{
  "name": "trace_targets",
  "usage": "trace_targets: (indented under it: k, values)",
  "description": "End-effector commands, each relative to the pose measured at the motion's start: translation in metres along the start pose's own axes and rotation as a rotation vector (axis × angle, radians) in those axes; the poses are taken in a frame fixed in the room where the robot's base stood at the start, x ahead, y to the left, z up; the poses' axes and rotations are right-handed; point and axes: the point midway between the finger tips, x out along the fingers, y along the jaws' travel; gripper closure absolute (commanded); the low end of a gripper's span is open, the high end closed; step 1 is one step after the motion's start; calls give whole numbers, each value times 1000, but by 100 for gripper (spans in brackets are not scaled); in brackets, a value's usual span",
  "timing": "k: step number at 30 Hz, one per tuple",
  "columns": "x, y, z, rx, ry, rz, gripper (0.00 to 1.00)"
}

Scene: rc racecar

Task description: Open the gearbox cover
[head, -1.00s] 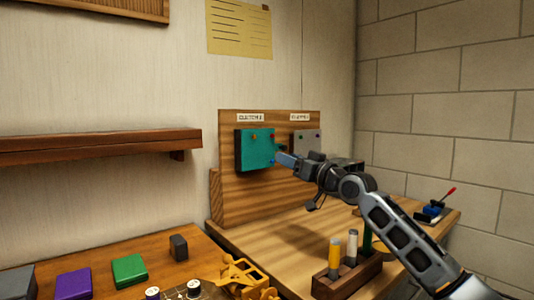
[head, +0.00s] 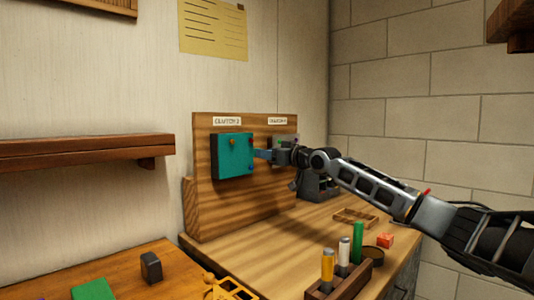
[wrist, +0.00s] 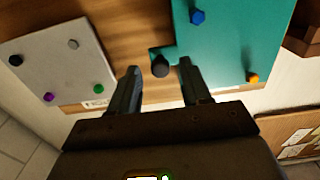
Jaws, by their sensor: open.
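A teal box-like cover (head: 233,156) is mounted on the upright wooden board, with small coloured studs at its corners. In the wrist view the teal cover (wrist: 222,42) has a small side tab (wrist: 163,53) with a dark round knob (wrist: 159,67). My gripper (head: 264,154) is at the right edge of the teal cover. In the wrist view my open gripper (wrist: 160,66) has one finger on each side of the knob, with gaps showing. A grey plate (head: 285,141) with coloured studs is partly hidden behind my gripper; it shows more fully in the wrist view (wrist: 62,66).
The wooden board (head: 225,205) stands on a bench (head: 250,255). A holder (head: 337,285) with upright cylinders stands at the front. A wooden shelf (head: 85,150) is on the left wall.

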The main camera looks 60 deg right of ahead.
Motion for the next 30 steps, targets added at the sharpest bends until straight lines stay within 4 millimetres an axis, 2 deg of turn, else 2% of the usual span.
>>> trace_targets:
  k: [4, 12, 27, 30]
  values:
    - [9, 0, 0, 0, -1, 0, 52]
    - [10, 0, 0, 0, 0, 0, 52]
    - [10, 0, 0, 0, 0, 0, 100]
    - [10, 0, 0, 0, 0, 0, 100]
